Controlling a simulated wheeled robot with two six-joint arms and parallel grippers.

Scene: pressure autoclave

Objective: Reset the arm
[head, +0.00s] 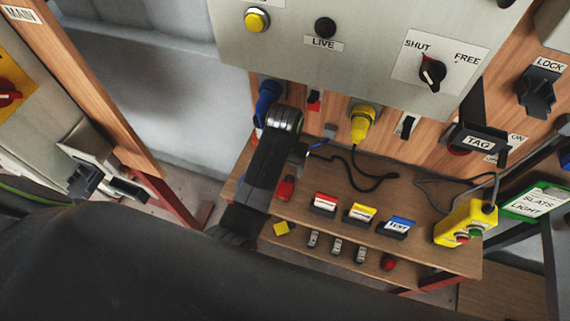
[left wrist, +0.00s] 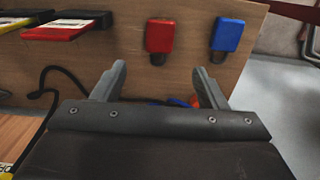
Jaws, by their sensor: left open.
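My left arm crosses the bottom of the head view, and its dark wrist link (head: 262,175) rises over the left end of the wooden shelf (head: 415,255). The jaws are mostly hidden behind that link. In the left wrist view my left gripper (left wrist: 159,72) is open, its two grey fingers apart with nothing between them. Beyond the fingertips are a red lock-shaped piece (left wrist: 159,36) and a blue one (left wrist: 228,34) on the wood. The red piece (head: 285,188) also shows right of my link in the head view. My right gripper is not in view.
A red card (head: 324,203), a yellow card (head: 361,213) and a blue card (head: 396,227) stand on the shelf. A yellow pendant box (head: 465,225) is at its right. Blue (head: 267,97) and yellow plugs (head: 362,124) project above; a black cable (head: 370,183) hangs behind the cards.

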